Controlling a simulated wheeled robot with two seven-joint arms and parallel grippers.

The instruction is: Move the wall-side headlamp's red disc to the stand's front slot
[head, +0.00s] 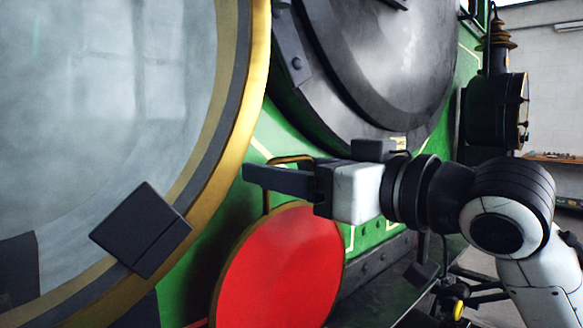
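A red disc (279,272) with a thin looped handle (266,203) on top is at bottom centre, its lower part cut off by the frame. My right gripper (257,179) reaches in from the right, its dark fingers level and pointing left across the handle. The fingers overlap from this side, so I cannot tell whether they grip the handle or only pass in front of it. A black lamp (494,112) with a chimney stands at the far right, near the white wall; its front is seen edge-on. No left arm is recognisable. I cannot make out the stand or its slots.
A large round glass (95,100) with a brass rim (258,52) fills the near left. A tilted dark block (139,230) shows before its lower rim; what it belongs to is unclear.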

